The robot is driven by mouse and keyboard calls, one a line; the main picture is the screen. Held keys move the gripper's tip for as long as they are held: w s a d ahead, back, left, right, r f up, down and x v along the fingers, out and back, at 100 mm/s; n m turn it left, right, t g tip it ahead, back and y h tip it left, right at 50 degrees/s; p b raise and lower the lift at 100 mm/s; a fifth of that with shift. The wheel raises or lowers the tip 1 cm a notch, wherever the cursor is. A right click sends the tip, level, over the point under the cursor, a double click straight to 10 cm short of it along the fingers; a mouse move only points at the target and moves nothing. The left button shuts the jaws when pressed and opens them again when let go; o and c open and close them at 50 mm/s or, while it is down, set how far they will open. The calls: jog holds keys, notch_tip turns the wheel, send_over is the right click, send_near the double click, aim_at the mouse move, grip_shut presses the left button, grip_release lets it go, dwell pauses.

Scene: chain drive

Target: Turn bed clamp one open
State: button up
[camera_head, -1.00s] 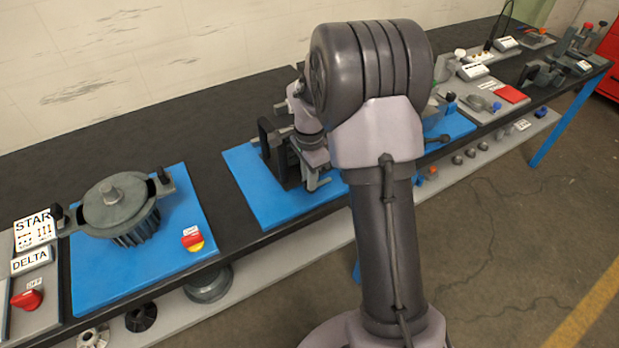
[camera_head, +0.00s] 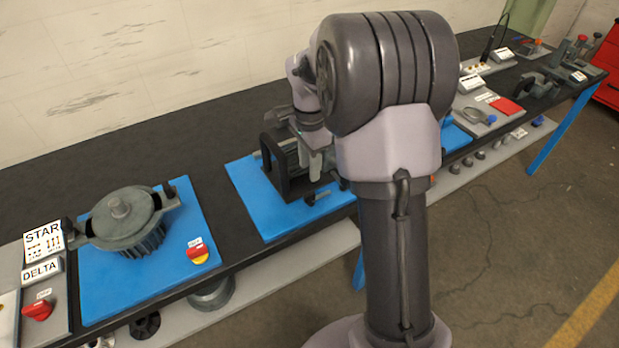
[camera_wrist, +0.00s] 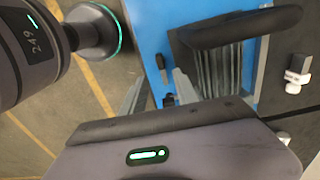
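A small dark clamp lever (camera_head: 317,196) stands at the front of the middle blue board, beside a machine with a black frame (camera_head: 272,168). It looks like a bed clamp, but no label shows which one. My gripper (camera_head: 316,162) is above and behind the lever, close to the frame. In the wrist view my gripper (camera_wrist: 160,88) has two grey fingers apart, with a small dark piece (camera_wrist: 168,101) seen between them, probably the lever. I cannot tell whether they touch. The black frame's bar (camera_wrist: 240,27) crosses the upper right of the wrist view.
A grey motor (camera_head: 126,218) and a red-yellow switch (camera_head: 198,250) are on the left blue board (camera_head: 100,288). STAR and DELTA signs (camera_head: 42,240) stand further left. My arm hides the right part of the middle board. Dark bench top behind the boards is clear.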

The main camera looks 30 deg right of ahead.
notch_tip(320, 180, up, 7)
jog(key=p, duration=0.1)
jog(key=shift+p, duration=0.35)
